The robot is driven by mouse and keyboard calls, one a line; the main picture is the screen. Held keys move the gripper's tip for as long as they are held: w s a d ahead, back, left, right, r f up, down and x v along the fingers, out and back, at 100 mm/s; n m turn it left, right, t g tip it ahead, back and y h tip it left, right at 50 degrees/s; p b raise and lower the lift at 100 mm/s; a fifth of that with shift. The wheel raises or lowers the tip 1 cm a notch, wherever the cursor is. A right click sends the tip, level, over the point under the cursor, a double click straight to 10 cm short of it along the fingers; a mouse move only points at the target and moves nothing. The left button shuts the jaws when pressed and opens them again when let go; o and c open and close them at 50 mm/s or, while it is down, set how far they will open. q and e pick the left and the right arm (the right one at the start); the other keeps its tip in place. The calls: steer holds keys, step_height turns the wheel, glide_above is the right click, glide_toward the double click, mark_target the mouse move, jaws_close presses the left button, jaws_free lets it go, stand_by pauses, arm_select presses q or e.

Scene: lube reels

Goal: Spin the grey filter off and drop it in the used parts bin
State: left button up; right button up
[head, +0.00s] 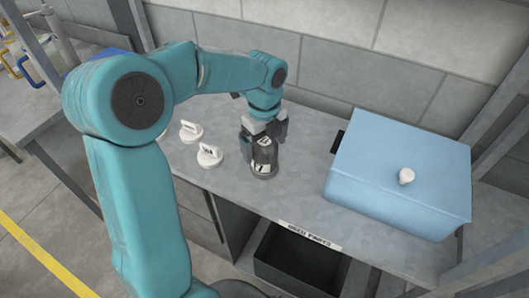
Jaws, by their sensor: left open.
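A dark grey cylinder with white label patches, which looks like the grey filter (264,160), stands upright on the metal bench top. My left gripper (264,135) reaches down at its top from above. Its jaws are open, with the fingers at the upper part of the cylinder; I cannot tell whether they touch it. The used parts bin (300,264) is a dark open box below the bench's front edge, under a white label (309,235). It looks empty from here. My right gripper is out of view.
A light blue box (395,165) with a white knob (406,176) stands on the bench at right. Two white handled caps (191,131) (210,155) lie left of the filter. A block wall is behind. The bench (301,178) is clear between filter and blue box.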

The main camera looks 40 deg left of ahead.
arm_select(q)
step_height(320, 180, down, 3)
steer(key=shift+s+f, duration=0.15)
steer(key=shift+f, duration=0.3)
steer(key=c, duration=1.3)
steer(key=n, duration=0.2)
steer(key=shift+n+b, duration=0.3)
steer(key=shift+n, duration=1.3)
